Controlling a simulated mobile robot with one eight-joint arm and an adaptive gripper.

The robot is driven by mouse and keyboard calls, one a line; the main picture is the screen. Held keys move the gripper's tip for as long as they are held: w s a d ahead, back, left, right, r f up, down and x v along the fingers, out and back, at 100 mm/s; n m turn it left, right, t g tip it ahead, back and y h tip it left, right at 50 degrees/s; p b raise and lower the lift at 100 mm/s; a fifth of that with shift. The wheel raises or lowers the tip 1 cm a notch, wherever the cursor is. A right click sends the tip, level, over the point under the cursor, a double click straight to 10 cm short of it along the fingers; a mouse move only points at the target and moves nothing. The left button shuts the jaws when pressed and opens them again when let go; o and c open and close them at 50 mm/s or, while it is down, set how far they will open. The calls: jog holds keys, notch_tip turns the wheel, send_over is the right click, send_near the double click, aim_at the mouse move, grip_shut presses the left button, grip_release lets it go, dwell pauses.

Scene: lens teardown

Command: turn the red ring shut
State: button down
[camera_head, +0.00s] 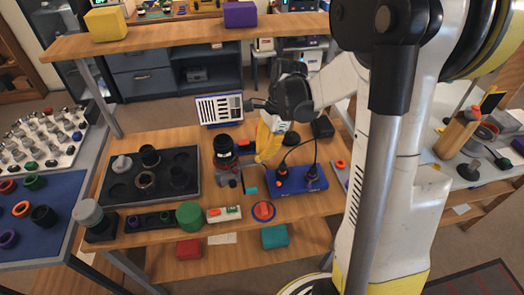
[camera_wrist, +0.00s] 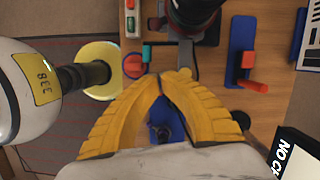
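A black lens (camera_head: 224,146) stands upright in a grey holder on the wooden bench, with a red ring (camera_head: 226,158) around its lower part. In the wrist view the lens (camera_wrist: 193,8) is cut off by the top edge, and the dark red ring (camera_wrist: 194,30) shows at its lower rim. My gripper (camera_head: 263,157) is just right of the lens in the head view, yellow fingers pointing down. In the wrist view my gripper (camera_wrist: 167,76) has its fingertips together, with no object visible between them. The tips lie near the grey holder arm (camera_wrist: 186,62), apart from the ring; contact with the arm is unclear.
A dark tray (camera_head: 118,192) with black lens parts is left of the lens. A blue board (camera_head: 310,184) with red and black plugs and cables is to the right. A shelf (camera_head: 180,37) spans behind.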

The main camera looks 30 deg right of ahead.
jog(key=a+f+b, duration=0.2)
jog(key=a+f, duration=0.3)
jog(key=shift+w+a+b, duration=0.2)
jog(key=shift+w+b, duration=0.1)
jog(key=shift+w, duration=0.05)
